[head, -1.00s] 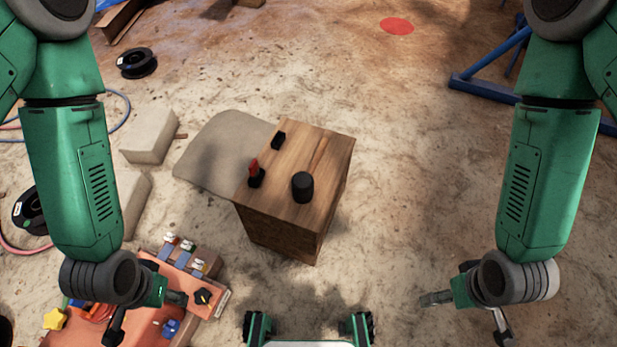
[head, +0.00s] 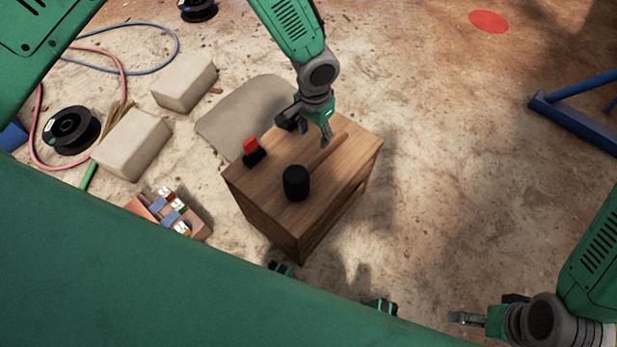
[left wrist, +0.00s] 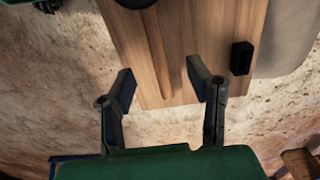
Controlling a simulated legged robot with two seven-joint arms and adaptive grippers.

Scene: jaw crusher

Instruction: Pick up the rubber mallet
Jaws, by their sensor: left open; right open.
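The rubber mallet lies on a wooden box (head: 262,205). Its black head (head: 296,183) is at the near part of the top, and its wooden handle (head: 331,150) runs toward the far right edge. In the left wrist view the mallet handle (left wrist: 157,50) runs down between my finger lines, with the head cut off at the top edge. My left gripper (head: 326,138) is open above the handle's far end; its two fingers (left wrist: 161,82) are spread either side of it. Whether they touch anything cannot be told. My right gripper (head: 466,318) is open and empty, low at right.
A red and black item (head: 252,153) stands on the box's left edge. A small black block (left wrist: 241,58) is beside one finger. Stone blocks (head: 132,143), a cable spool (head: 71,131) and a parts tray (head: 195,229) lie left. A blue frame (head: 575,125) is at right.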

